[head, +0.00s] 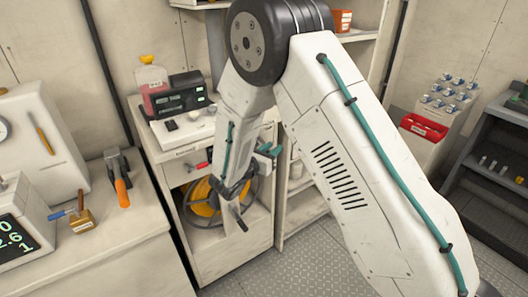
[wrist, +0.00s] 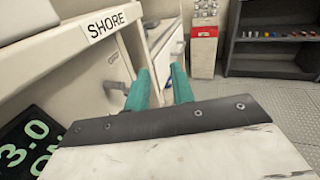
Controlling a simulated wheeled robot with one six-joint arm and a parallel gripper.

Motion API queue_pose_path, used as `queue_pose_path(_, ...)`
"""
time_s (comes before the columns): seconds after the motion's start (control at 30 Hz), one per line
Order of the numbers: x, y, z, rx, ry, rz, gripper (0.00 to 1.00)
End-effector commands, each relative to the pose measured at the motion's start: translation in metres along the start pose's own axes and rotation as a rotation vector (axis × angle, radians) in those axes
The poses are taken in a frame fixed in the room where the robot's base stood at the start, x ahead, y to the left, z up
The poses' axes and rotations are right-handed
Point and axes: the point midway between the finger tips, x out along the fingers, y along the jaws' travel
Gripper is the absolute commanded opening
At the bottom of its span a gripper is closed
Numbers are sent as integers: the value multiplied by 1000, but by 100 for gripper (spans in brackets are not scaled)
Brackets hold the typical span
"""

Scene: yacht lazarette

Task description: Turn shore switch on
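A label reading SHORE (wrist: 106,22) is on the pale cabinet face at the upper left of the wrist view. A small grey fitting (wrist: 113,57) shows below it, but I cannot tell whether it is the shore switch. My gripper (wrist: 161,87) has two teal fingers set apart with nothing visible between them. In the head view its teal fingertips (head: 268,149) show by the front of the pale cabinet (head: 225,255), pointing right. My arm hides part of this cabinet, and the switch is not clear there.
A dark display with green characters (wrist: 30,145) is at the wrist view's lower left. An orange reel (head: 205,205) sits in the cabinet. A left counter (head: 110,235) holds tools. Patterned floor (head: 320,260) is open.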

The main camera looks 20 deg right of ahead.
Motion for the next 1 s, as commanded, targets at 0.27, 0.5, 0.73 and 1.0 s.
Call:
queue_pose_path(0.27,-22,50,-61,-157,-66,201,24)
queue_pose_path(0.5,4,58,-62,-164,-71,211,24)
queue_pose_path(0.73,39,65,-60,-163,-70,211,24)
queue_pose_path(1.0,53,68,-60,-164,-69,212,24)
